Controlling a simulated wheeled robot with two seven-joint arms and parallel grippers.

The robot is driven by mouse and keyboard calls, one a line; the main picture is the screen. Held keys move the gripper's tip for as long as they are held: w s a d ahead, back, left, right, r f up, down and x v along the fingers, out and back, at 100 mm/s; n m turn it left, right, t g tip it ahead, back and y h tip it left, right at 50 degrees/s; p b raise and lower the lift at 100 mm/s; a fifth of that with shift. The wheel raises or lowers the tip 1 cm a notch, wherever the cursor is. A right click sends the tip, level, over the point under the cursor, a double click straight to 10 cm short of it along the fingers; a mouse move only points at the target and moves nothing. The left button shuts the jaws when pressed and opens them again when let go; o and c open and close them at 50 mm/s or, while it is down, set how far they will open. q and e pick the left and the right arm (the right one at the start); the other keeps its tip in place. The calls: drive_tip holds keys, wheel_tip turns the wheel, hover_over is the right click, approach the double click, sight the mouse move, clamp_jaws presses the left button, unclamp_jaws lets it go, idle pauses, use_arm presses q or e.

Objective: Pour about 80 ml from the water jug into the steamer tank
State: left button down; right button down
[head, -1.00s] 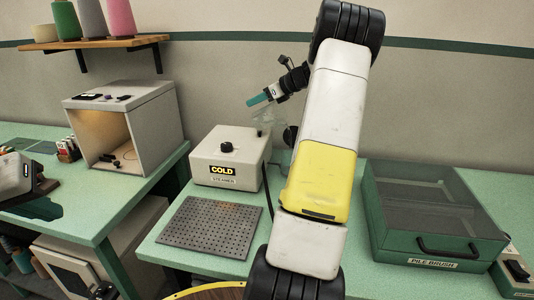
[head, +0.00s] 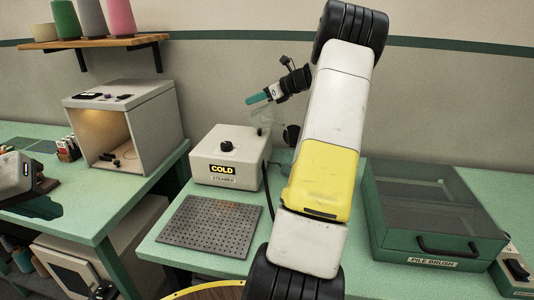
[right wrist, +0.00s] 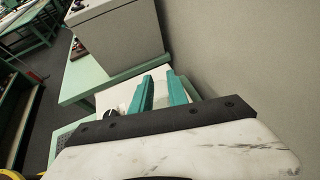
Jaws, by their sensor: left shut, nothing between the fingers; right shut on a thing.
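The steamer (head: 222,165) is a pale box with a black knob, a dark "COLD" display and a "STEAMER" label. My right gripper (head: 258,97) has teal fingers shut on the clear water jug (head: 266,116), above the steamer's back right corner. The jug is faint, and its tilt and water level are hard to read. The tank opening is not clearly visible.
A perforated dark plate (head: 210,226) lies in front of the steamer. A green pile brush box (head: 430,215) stands at the right. An open-fronted lit box (head: 125,125) is on the left table. My right arm hides part of the bench behind it.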

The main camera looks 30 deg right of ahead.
drive_tip(key=shift+w+a+r, duration=0.1)
drive_tip(key=shift+w+a, duration=0.15)
drive_tip(key=shift+w+a+f+g+h, duration=0.25)
drive_tip(key=shift+w+f+g+h, duration=0.15)
drive_tip(key=shift+f+g+h, duration=0.25)
drive_tip(key=shift+w+a+f+g+h, duration=0.3)
drive_tip(key=shift+w+f+g+h, duration=0.1)
drive_tip(key=shift+g, duration=0.5)
drive_tip(key=shift+w+a+f+g+h, duration=0.3)
drive_tip(key=shift+f+g+h, duration=0.2)
drive_tip(key=shift+g, duration=0.25)
drive_tip(key=shift+w, duration=0.1)
